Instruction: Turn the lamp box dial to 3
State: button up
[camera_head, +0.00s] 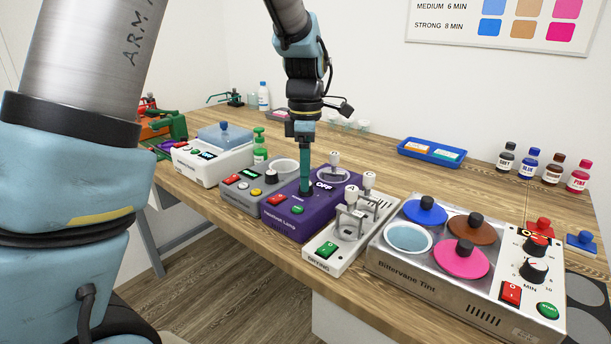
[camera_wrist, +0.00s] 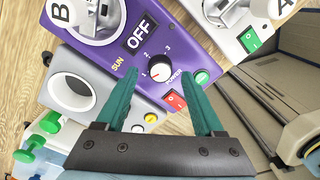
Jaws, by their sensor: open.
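The lamp box (camera_head: 281,218) is purple and stands mid-bench; its display reads OFF. In the wrist view, the purple lamp box (camera_wrist: 112,62) shows its small round dial (camera_wrist: 160,72), with marks 1, 2 and 3 around its upper side. Where the dial's pointer stands is too small to tell. My gripper (camera_head: 306,188) points down over the lamp box and hides the dial in the head view. In the wrist view, my gripper (camera_wrist: 158,82) is open, its green fingers on either side of the dial. I cannot tell whether they touch it.
A red rocker switch (camera_wrist: 174,100) and a green button (camera_wrist: 202,77) sit close to the dial. A grey box (camera_head: 240,197) stands left of the lamp box. A white drying unit (camera_head: 325,247) with clamps stands right of it, then the Bittervane Tint box (camera_head: 420,278).

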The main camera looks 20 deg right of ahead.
jog(key=shift+f, duration=0.8)
jog(key=shift+c, duration=0.3)
grip_shut()
